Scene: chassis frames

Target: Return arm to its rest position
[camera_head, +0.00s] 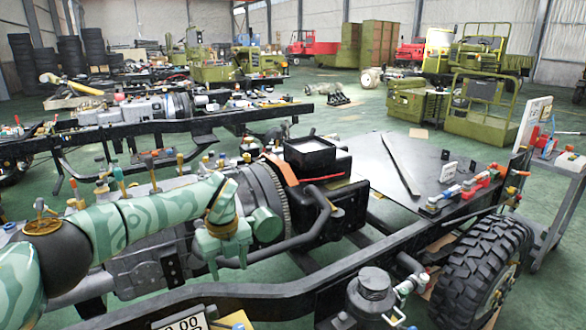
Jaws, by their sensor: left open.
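My left arm (120,222), patterned in light green, reaches in from the lower left. Its gripper (228,266) hangs down, open and empty, with its fingers apart. It is in front of the engine and gearbox of the nearest chassis frame (285,291). A round, ribbed housing (270,200) is just behind and to the right of it. I cannot tell whether the fingertips touch anything. My right arm and gripper do not show.
A dark flat plate (425,165) with small coloured parts lies right of the engine. A large tyre (480,270) is at the lower right, beside a grey cart (565,165). Another chassis (150,110) stands behind. Green floor (345,115) is open between the chassis and the green machines.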

